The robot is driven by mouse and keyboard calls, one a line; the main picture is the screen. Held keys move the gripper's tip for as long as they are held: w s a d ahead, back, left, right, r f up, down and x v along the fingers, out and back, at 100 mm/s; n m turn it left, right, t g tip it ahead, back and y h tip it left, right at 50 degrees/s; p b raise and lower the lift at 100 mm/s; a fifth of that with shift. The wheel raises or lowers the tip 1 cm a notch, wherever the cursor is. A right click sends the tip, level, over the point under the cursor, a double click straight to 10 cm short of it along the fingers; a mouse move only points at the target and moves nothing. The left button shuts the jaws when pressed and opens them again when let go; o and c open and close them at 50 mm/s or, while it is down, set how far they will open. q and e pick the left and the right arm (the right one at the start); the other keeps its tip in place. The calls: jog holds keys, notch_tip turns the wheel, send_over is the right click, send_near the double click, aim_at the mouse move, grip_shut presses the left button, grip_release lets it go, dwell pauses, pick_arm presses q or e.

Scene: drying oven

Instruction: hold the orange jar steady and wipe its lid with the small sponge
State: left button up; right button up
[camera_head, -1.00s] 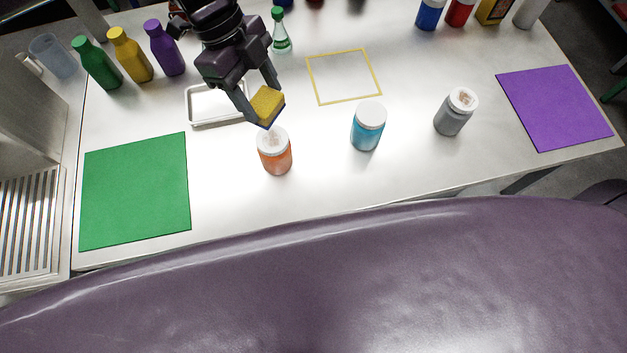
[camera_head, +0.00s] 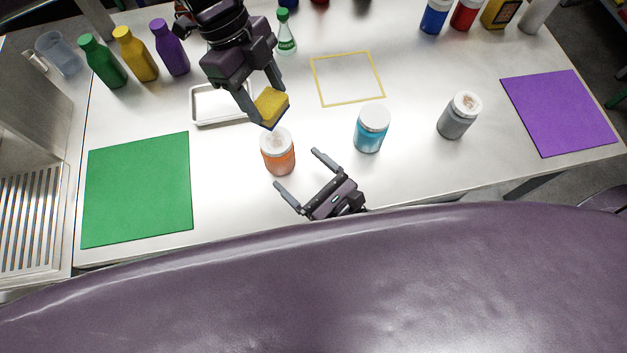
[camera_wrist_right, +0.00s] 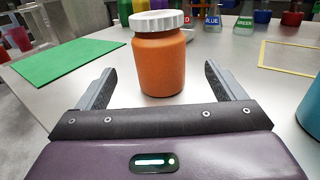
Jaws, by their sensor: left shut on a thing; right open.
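The orange jar (camera_head: 279,160) stands upright on the table with a white lid (camera_head: 274,138) that carries a brownish smudge. In the right wrist view the orange jar (camera_wrist_right: 160,62) stands ahead, between the lines of my fingers. My left gripper (camera_head: 258,108) is shut on the small yellow sponge (camera_head: 271,104), which has a dark underside and is held just above and behind the lid. My right gripper (camera_head: 296,168) is open and empty, in front of and to the right of the jar, its fingers pointing toward it. The right fingers appear apart from the jar.
A blue jar (camera_head: 369,134) and a grey jar (camera_head: 455,121) with a smudged lid stand to the right. A white tray (camera_head: 207,122) lies behind left. A green mat (camera_head: 137,190), a purple mat (camera_head: 558,112) and a yellow outlined square (camera_head: 318,82) lie flat. Bottles line the back.

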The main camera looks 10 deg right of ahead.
aim_at(276, 150)
jog(key=x, duration=0.8)
jog(key=shift+a, duration=0.1)
jog(key=c, duration=1.1)
